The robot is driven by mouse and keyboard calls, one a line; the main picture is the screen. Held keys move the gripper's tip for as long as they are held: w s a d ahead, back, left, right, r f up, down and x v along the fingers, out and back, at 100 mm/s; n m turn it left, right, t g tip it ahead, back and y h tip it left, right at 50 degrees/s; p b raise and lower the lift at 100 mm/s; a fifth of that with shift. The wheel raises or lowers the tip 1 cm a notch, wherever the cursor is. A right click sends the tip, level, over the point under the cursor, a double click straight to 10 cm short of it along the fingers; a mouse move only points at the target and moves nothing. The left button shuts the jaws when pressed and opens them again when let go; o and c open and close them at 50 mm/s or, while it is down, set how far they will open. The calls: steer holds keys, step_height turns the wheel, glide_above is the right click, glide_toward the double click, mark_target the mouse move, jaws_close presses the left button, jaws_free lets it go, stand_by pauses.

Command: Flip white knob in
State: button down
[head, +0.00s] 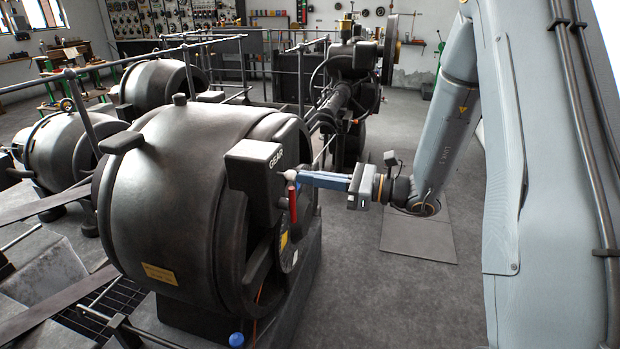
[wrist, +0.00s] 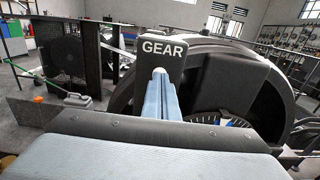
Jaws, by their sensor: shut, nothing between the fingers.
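The white knob (head: 290,175) is a small pale ball on the side of the dark dynamo (head: 180,190), beside the box lettered GEAR (head: 255,160). My gripper (head: 303,178) has blue fingers that are shut with nothing between them. Their tips are at the knob, touching or very close; I cannot tell which. A red handle (head: 292,204) hangs just below the knob. In the wrist view, the shut fingers (wrist: 160,82) point at the GEAR box (wrist: 168,48). A pale round tip (wrist: 158,72) shows at their end and may be the knob.
A dial with white marks (wrist: 215,123) is on the dynamo face right of the fingers. A blue ball (head: 236,340) is low at the dynamo's foot. Railings (head: 85,110) and other machines stand behind. Grey floor (head: 370,290) is open right of the dynamo.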

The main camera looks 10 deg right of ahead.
steer(key=b+v, duration=0.1)
steer(key=v, duration=1.2)
steer(key=shift+s+d+b, duration=0.2)
steer(key=shift+d+b, duration=0.1)
steer(key=shift+d, duration=0.05)
steer(key=shift+a, duration=0.1)
steer(key=s+a+f+n+g+h, duration=0.3)
steer(key=s+a+n+g, duration=0.15)
steer(key=s, duration=0.25)
steer(key=s+a+f+n+g+h, duration=0.3)
steer(key=s+a+f+n+g, duration=0.15)
steer(key=s, duration=0.25)
steer(key=s+d+f+n+t+h, duration=0.1)
steer(key=s+d+n+h, duration=0.1)
steer(key=d+n+h, duration=0.5)
steer(key=n+h, duration=0.3)
steer(key=n, duration=0.3)
steer(key=shift+s+n+t, duration=0.4)
